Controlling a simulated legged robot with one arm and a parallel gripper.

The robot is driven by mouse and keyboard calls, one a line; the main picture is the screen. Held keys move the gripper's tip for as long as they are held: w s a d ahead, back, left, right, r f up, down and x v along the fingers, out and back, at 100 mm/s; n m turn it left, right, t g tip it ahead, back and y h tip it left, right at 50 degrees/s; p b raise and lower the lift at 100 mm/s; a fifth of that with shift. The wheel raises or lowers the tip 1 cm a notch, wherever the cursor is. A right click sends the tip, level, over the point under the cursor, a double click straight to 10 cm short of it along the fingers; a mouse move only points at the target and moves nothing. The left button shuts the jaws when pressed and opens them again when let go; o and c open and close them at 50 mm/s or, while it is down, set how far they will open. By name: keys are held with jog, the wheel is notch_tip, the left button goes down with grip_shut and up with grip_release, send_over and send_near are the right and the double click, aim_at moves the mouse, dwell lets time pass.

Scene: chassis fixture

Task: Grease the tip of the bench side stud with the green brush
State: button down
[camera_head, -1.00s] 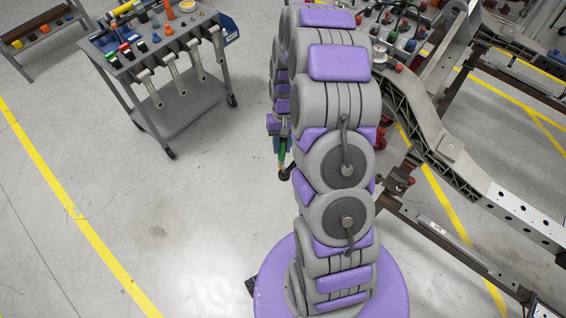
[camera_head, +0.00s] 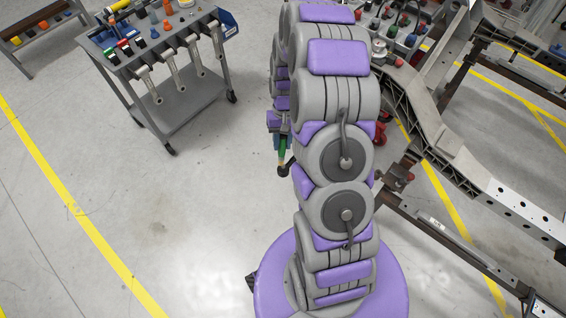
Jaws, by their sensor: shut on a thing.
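My gripper (camera_head: 280,138) shows at the left edge of my arm, mostly hidden behind the arm links. It is shut on the green brush (camera_head: 283,152), which hangs downward with its dark end (camera_head: 283,170) lowest. The brush is over open floor, left of my arm and apart from the chassis. The chassis frame (camera_head: 440,140) is a grey metal beam structure on the right. My arm hides part of it. I cannot make out which part is the bench side stud.
A grey tool cart (camera_head: 185,108) with tools and coloured containers stands at the upper left. A low bench (camera_head: 30,40) is in the far left corner. A tray of coloured parts (camera_head: 400,25) lies behind my arm. Floor between cart and base is clear.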

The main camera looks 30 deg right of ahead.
jog(key=shift+w+d, duration=0.1)
jog(key=shift+d, duration=0.9)
jog(key=shift+a, duration=0.15)
jog(key=shift+s+a+p, duration=0.3)
jog(key=shift+a+p, duration=0.15)
jog(key=shift+a, duration=0.3)
jog(key=shift+p+v, duration=1.3)
jog(key=shift+v, duration=1.7)
jog(key=shift+w, duration=0.1)
